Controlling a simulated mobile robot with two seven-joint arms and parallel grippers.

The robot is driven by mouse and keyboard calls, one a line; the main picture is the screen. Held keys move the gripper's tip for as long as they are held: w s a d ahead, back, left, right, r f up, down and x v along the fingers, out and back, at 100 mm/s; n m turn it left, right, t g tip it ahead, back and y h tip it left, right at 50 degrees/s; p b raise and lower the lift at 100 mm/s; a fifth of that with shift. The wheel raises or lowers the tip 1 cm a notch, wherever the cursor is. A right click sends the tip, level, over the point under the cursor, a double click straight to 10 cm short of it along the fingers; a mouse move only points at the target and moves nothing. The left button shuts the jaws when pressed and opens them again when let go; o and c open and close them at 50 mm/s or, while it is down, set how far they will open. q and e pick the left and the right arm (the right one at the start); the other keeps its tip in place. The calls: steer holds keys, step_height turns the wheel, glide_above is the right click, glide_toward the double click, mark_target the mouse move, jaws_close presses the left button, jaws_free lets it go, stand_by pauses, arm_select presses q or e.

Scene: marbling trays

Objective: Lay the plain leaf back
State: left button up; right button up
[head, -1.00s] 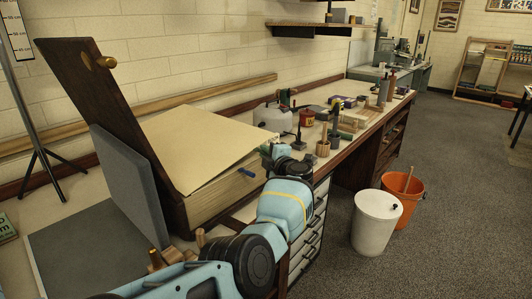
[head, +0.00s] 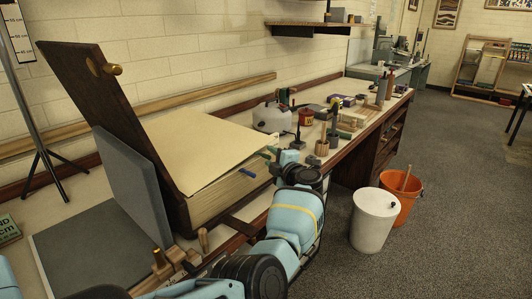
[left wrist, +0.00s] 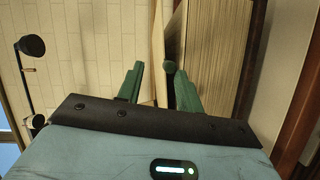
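The plain cream leaf (head: 205,145) lies over a thick block of pages (head: 222,197), its near edge raised a little above them. My left gripper (head: 269,153) is at the right end of the block, close to the leaf's edge. In the left wrist view my left gripper (left wrist: 158,70) has its two green fingers apart, with the pale leaf edge (left wrist: 159,40) running between them. I cannot tell whether either finger touches it. The page block (left wrist: 211,45) is beside the right finger. My right gripper is out of view.
A dark wooden board (head: 100,110) with a brass knob stands tilted at the block's left end, beside a grey slab (head: 128,185). Jars and tools crowd the bench beyond. White (head: 375,222) and orange (head: 408,208) buckets stand on the floor.

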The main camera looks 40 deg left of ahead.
arm_select(q)
steer(key=shift+p+v, duration=0.3)
steer(key=shift+v, duration=1.6)
